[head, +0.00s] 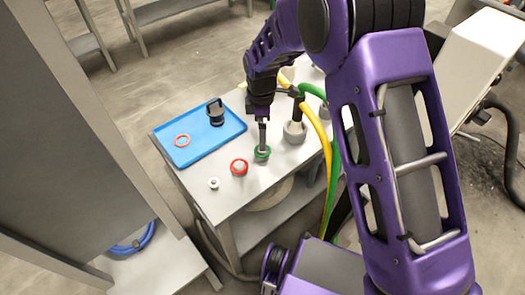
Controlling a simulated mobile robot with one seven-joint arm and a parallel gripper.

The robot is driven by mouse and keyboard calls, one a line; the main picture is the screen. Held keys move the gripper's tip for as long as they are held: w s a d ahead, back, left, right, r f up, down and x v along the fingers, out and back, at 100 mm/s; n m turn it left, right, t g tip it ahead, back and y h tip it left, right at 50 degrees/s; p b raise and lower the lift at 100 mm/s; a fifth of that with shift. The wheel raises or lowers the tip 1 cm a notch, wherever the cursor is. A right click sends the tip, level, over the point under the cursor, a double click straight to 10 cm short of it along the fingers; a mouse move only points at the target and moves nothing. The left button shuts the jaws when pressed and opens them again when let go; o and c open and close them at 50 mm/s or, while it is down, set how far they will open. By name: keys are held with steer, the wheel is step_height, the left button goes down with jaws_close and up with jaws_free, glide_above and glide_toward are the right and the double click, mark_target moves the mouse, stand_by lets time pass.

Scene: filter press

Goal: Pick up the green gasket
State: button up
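The green gasket (262,154) is a small ring on the grey table (222,203), right of the red-rimmed part. It seems to sit around a small round fitting, though my gripper partly covers it. My gripper (262,147) points straight down with its fingertips at the gasket. From this view the fingers overlap as one narrow shape. I cannot tell whether they are open, or touching the gasket.
A blue tray (170,157) at the back left holds an orange-red ring (182,141) and a black-handled part (216,112). A red-rimmed part (239,168) and a small white fitting (213,184) stand nearby. A grey fitting (295,132) and yellow hose (318,129) are right.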

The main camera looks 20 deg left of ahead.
steer(key=shift+s+f, duration=0.15)
steer(key=shift+f, duration=2.95)
steer(key=shift+f+b, duration=0.25)
steer(key=shift+b, duration=0.2)
steer(key=c, duration=0.9)
